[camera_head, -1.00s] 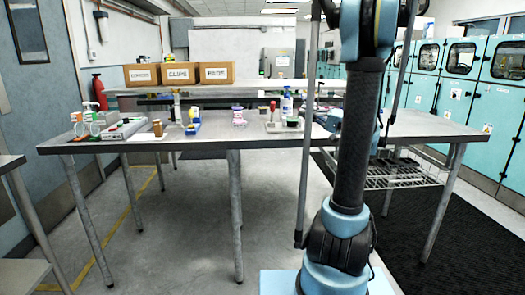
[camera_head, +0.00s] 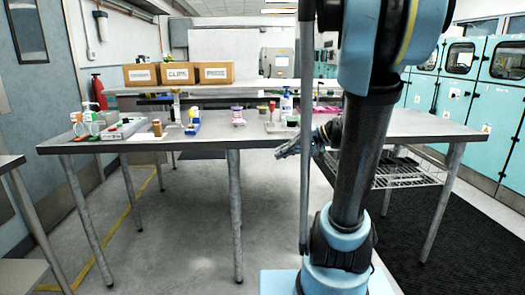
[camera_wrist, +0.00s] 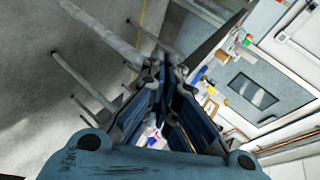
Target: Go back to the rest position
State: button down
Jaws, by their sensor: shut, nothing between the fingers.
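My gripper (camera_head: 288,149) shows in the head view in front of the long table's front edge, just left of my arm. It is small and partly blurred there. In the wrist view my gripper (camera_wrist: 166,118) points away from the camera, its blue-lined fingers close together with nothing held between them. The metal table (camera_head: 250,132) stands beyond it, with several small items on top. My arm hides part of the table's right side.
Bottles (camera_head: 286,103), a blue stand (camera_head: 193,123) and a grey tray (camera_head: 124,130) stand on the table. Cardboard boxes (camera_head: 178,74) sit on a shelf behind. A wire rack (camera_head: 405,173) is under the table at right.

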jog(key=s+d+f+g+h, duration=0.1)
jog(key=s+d+f+h, duration=0.4)
jog(key=s, duration=0.4)
jog(key=s+d+f+n+h, duration=0.1)
jog(key=s+d+f+h, duration=0.5)
jog(key=s+f, duration=0.2)
jog(key=shift+s+d+f+g+h, duration=0.3)
jog(key=shift+s+d+f+g, duration=0.1)
jog(key=shift+f, duration=0.55)
jog(key=shift+w+f, duration=0.2)
jog(key=shift+w, duration=0.3)
